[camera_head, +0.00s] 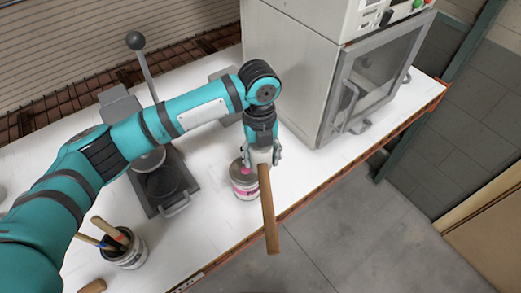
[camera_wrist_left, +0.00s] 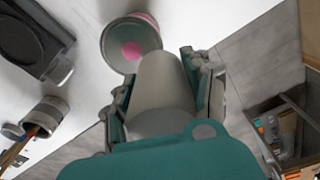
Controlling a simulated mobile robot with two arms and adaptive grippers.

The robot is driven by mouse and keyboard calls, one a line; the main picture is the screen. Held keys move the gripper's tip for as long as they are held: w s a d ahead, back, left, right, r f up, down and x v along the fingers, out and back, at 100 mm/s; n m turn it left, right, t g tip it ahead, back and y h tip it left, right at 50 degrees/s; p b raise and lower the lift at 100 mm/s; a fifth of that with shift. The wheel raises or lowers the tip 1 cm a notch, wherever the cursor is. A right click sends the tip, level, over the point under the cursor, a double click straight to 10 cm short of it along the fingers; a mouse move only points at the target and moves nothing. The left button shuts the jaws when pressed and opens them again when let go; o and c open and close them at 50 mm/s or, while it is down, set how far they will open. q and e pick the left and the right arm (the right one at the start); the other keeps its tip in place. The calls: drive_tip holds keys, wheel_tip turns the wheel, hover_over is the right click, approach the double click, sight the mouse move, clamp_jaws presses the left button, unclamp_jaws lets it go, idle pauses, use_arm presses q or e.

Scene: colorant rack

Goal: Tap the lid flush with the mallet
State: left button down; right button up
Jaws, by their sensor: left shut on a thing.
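My left gripper (camera_head: 262,152) is shut on the mallet, around its pale head (camera_wrist_left: 163,85). The mallet's wooden handle (camera_head: 267,215) sticks out past the table's front edge in the head view. The paint can (camera_head: 242,182), with a pink label, stands on the white table just left of and below the gripper, partly hidden by it. In the left wrist view the can's grey lid (camera_wrist_left: 120,60) carries a pink dot and lies beyond the mallet head. I cannot tell whether the lid is flush or whether the mallet touches it. My right gripper is not in view.
A grey lever press (camera_head: 160,185) stands left of the can. A pot of brushes (camera_head: 128,257) stands at the front left, with a wooden piece (camera_head: 92,286) nearby. A large cabinet machine with a glass door (camera_head: 375,80) stands at the right. Bare white tabletop (camera_head: 210,210) lies between press and can.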

use_arm(q)
drive_tip(key=shift+f, duration=0.45)
wheel_tip(320, 180, down, 2)
drive_tip(key=shift+f+b, duration=0.2)
drive_tip(key=shift+b, duration=0.35)
drive_tip(key=shift+r, duration=0.1)
wheel_tip(320, 180, up, 5)
drive_tip(key=p, duration=0.5)
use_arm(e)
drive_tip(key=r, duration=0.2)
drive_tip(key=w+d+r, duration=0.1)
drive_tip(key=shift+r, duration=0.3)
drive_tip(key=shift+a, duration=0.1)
